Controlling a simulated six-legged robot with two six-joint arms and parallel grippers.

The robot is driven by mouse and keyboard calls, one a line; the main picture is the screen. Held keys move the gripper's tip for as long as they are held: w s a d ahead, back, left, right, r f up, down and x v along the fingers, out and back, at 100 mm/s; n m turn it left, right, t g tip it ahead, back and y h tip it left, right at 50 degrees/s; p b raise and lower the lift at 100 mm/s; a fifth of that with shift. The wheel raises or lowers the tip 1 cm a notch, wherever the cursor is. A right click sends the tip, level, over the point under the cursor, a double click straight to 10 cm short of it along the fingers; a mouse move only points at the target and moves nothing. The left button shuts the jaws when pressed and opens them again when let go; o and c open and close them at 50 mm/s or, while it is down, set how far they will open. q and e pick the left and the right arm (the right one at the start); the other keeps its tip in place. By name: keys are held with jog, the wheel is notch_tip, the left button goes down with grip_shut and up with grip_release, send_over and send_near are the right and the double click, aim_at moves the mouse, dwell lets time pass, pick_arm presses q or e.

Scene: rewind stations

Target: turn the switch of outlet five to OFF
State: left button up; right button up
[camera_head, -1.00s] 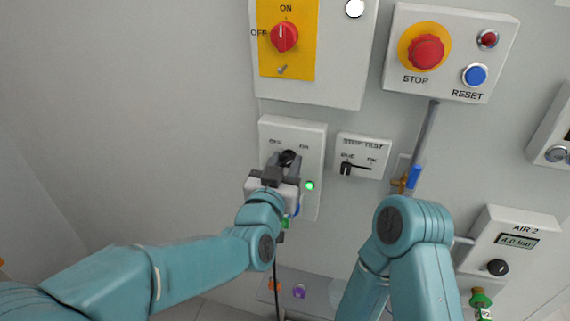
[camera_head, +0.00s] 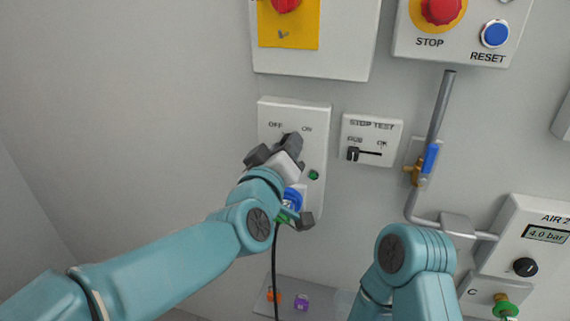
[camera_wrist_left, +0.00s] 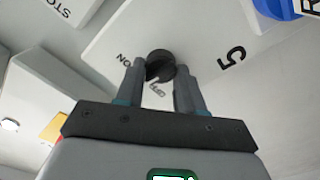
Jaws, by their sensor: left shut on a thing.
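The outlet panel (camera_head: 268,115) is a white box with OFF and ON printed above a dark rotary switch. The wrist view shows the same panel (camera_wrist_left: 125,30) with a large 5. My left gripper (camera_head: 289,147) is at the switch, covering most of it in the head view. In the wrist view its fingers are on either side of the round black knob (camera_wrist_left: 160,65), shut on it. The knob's pointer is not clear. The small green lamp (camera_head: 314,175) looks dark. My right gripper is out of view; only its arm shows.
A blue plug (camera_head: 292,199) with a hanging cable sits below the switch. The stop test box (camera_head: 373,157), a pipe with a blue-handled valve (camera_head: 430,157) and the air panel (camera_head: 510,215) stand to the right. The STOP and RESET box (camera_head: 465,52) is above.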

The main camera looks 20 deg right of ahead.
pick_arm(q)
jog(key=shift+f+n+b, duration=0.2)
jog(key=shift+n+b, duration=2.8)
jog(key=shift+n, duration=2)
jog(key=o, duration=1)
jog(key=shift+o, duration=0.2)
jog(key=shift+a, duration=0.15)
jog(key=b+v, duration=0.1)
jog(key=v, duration=1.5)
